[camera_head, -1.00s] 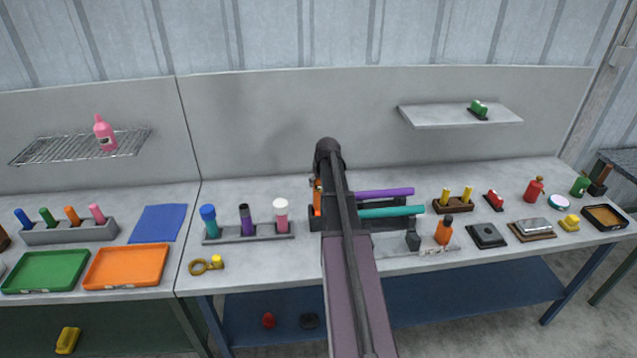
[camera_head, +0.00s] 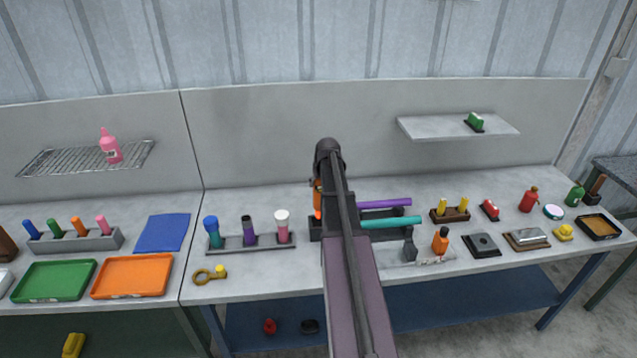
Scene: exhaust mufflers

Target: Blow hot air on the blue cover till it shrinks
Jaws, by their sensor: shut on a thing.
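A teal cylinder with a wider blue cover (camera_head: 211,222) on its top stands upright at the left end of a grey rack (camera_head: 228,246), left of my arm. A purple cylinder with a dark top (camera_head: 248,230) and a pink one with a white top (camera_head: 282,227) stand in the same rack. My arm rises through the middle of the view and hides my gripper. An orange thing (camera_head: 317,204) shows partly at the arm's left edge; I cannot tell whether it is held. No hot-air tool can be made out clearly.
Purple (camera_head: 385,203) and teal rods (camera_head: 391,222) lie right of my arm. An orange bottle (camera_head: 440,240) and several small items stand farther right. A blue mat (camera_head: 162,233), green tray (camera_head: 54,281) and orange tray (camera_head: 131,276) lie left. A wall shelf (camera_head: 458,128) hangs upper right.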

